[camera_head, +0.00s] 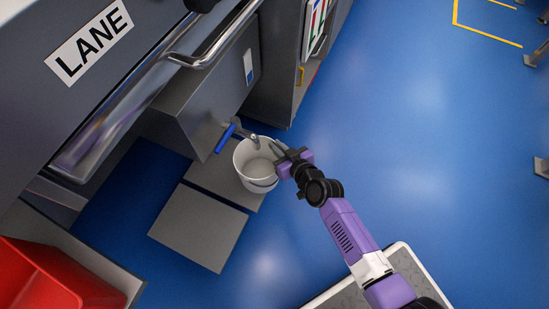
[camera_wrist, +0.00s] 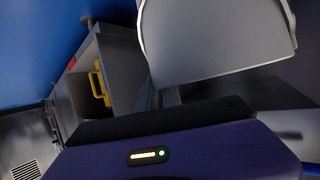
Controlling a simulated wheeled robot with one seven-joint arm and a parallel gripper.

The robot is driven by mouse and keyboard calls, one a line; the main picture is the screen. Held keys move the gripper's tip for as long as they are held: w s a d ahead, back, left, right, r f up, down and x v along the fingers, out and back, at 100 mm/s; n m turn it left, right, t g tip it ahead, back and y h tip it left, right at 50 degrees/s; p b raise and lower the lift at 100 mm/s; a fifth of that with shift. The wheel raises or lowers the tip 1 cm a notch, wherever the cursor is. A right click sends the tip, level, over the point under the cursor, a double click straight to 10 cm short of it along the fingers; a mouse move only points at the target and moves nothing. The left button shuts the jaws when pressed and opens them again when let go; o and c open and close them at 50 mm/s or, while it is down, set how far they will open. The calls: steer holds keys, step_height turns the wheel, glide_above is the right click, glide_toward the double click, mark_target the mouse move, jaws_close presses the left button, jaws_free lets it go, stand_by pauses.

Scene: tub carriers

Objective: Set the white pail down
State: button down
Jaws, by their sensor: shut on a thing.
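The white pail (camera_head: 244,168) is upright and looks empty inside in the head view. It is beside the grey cabinet, under a tap (camera_head: 254,137), over a grey floor plate (camera_head: 226,180). I cannot tell whether its base touches the plate. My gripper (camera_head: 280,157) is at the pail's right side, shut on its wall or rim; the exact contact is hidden. In the wrist view the pail (camera_wrist: 215,42) shows large and pale beyond the dark gripper body, and the fingertips are not clear.
A blue lever (camera_head: 225,138) sticks out beside the tap. A second grey plate (camera_head: 199,228) lies nearer. A red tub (camera_head: 40,278) is at lower left. A metal rail (camera_head: 215,50) runs along the LANE counter. An open cubby with a yellow handle (camera_wrist: 99,88) is close by. Blue floor is clear at right.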

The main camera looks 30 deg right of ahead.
steer(key=shift+f+b, duration=1.3)
steer(key=shift+f, duration=0.8)
steer(key=c, duration=1.5)
jaws_free()
steer(key=shift+r, duration=0.2)
steer(key=p+v, duration=0.3)
steer(key=v, duration=0.9)
steer(key=shift+f, duration=0.1)
